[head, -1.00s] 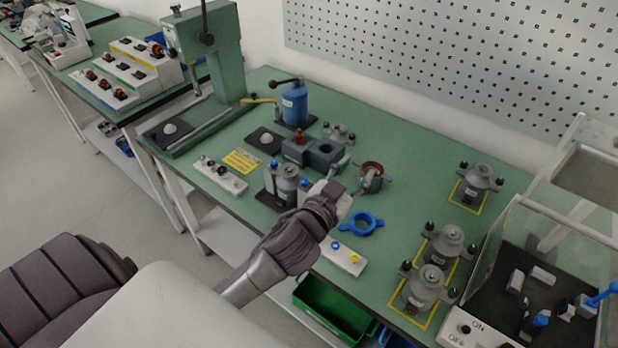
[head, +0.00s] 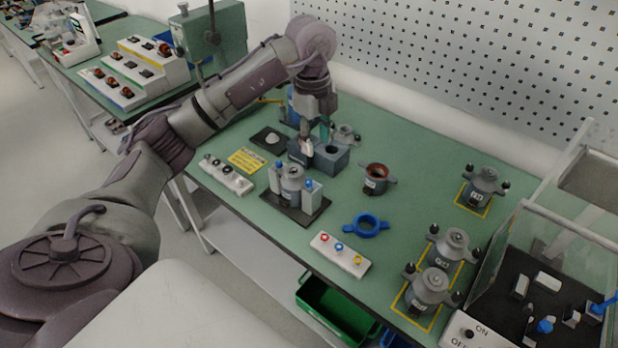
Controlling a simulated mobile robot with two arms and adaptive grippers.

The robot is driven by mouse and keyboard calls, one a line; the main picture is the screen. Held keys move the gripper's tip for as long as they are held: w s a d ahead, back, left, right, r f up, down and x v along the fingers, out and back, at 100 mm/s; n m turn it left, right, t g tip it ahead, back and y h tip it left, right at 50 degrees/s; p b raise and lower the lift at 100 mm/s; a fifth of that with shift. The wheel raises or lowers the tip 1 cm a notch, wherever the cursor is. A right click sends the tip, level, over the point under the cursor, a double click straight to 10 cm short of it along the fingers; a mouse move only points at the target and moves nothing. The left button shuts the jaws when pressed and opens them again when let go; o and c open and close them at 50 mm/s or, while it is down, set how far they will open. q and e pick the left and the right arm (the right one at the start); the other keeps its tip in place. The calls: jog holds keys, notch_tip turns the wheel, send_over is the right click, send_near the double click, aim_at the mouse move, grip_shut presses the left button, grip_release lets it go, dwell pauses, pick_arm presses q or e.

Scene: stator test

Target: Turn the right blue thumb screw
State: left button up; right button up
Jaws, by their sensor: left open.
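The right blue thumb screw (head: 309,185) stands on the right side of a dark-based fixture (head: 310,211) near the table's front edge. A second blue thumb screw (head: 277,165) is on the fixture's left side. A grey stator housing (head: 291,178) sits between them. My left gripper (head: 316,146) points down, open, over the grey block behind the fixture, above and apart from the right screw. The gripper partly hides the block. My right gripper is out of view.
The grey block (head: 332,158) has a round hole. A blue ring (head: 367,226) and a button box (head: 340,254) are right of the fixture. A housing with a copper-coloured ring (head: 375,178) is behind them. Several housings stand farther right, beside a clear-walled enclosure (head: 544,248).

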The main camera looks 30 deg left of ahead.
aim_at(309, 181)
pick_arm(q)
jog(key=shift+n+y, duration=0.3)
jog(key=shift+y, duration=0.1)
jog(key=f+p, duration=0.1)
jog(key=f, duration=0.3)
jog(key=a+f, duration=0.1)
jog(key=f, duration=0.3)
jog(key=f+p, duration=0.1)
jog(key=f, duration=0.4)
jog(key=shift+s+a+f+p, duration=0.1)
jog(key=shift+s+a+p, duration=0.05)
jog(key=shift+a+p, duration=0.15)
grip_shut()
